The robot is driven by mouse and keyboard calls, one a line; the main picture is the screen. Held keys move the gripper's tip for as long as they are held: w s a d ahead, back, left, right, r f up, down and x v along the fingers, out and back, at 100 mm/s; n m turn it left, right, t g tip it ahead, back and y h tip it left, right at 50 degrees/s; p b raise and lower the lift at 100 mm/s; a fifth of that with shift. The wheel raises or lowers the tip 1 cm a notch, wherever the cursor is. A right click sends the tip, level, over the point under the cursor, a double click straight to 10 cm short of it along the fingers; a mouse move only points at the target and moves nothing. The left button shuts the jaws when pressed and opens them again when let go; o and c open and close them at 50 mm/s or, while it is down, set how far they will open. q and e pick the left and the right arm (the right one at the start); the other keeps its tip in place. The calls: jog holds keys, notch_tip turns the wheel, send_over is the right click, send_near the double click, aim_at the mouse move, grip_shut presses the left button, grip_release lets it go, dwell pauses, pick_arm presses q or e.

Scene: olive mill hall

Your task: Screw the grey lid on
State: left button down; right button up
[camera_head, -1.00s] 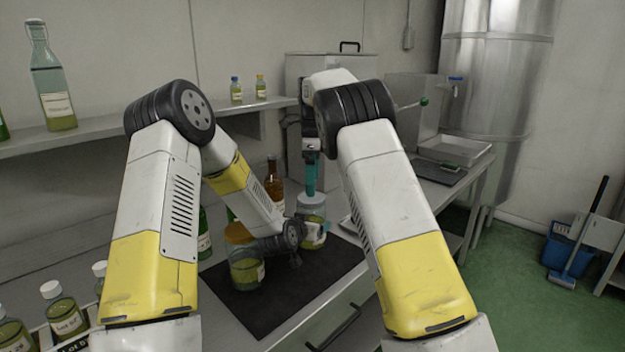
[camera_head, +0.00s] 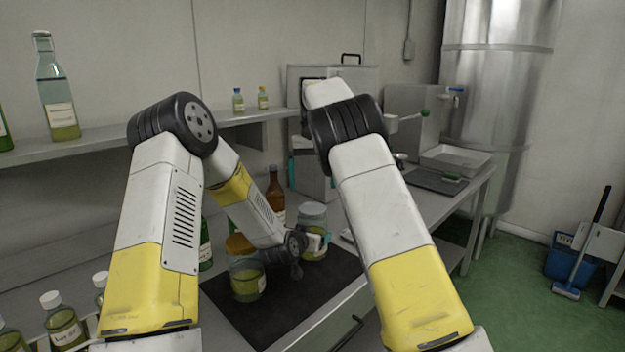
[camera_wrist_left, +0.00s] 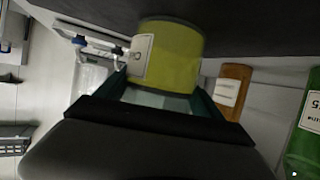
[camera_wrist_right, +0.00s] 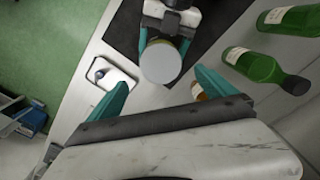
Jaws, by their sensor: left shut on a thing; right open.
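The grey lid (camera_head: 313,209) sits on top of a glass jar (camera_head: 313,247) with yellow-green contents, upright on the dark mat. In the right wrist view the lid (camera_wrist_right: 160,62) is a pale round disc seen from above. My left gripper (camera_head: 318,241) is shut on the jar's side; its teal fingers flank the jar (camera_wrist_left: 178,55) in the left wrist view. My right gripper (camera_head: 312,170) is above the lid, partly hidden by its own arm. Its fingers (camera_wrist_right: 160,80) are wide apart and empty, clear of the lid. How tightly the lid sits cannot be told.
A jar with an orange lid (camera_head: 240,244) stands left of the held jar, close to my left wrist. A brown bottle (camera_head: 275,192) and green bottles (camera_wrist_right: 254,64) stand behind. The front of the dark mat (camera_head: 268,318) is clear.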

aim_at(312, 207)
jog(key=n, duration=0.3)
jog(key=shift+a+r, duration=0.1)
jog(key=shift+r, duration=0.1)
jog(key=shift+f, duration=0.1)
jog(key=shift+f, duration=3.95)
jog(key=shift+c, duration=0.2)
jog(key=c, duration=1.4)
jog(key=o, duration=1.6)
jog(key=shift+c, duration=0.2)
jog(key=shift+r, duration=0.15)
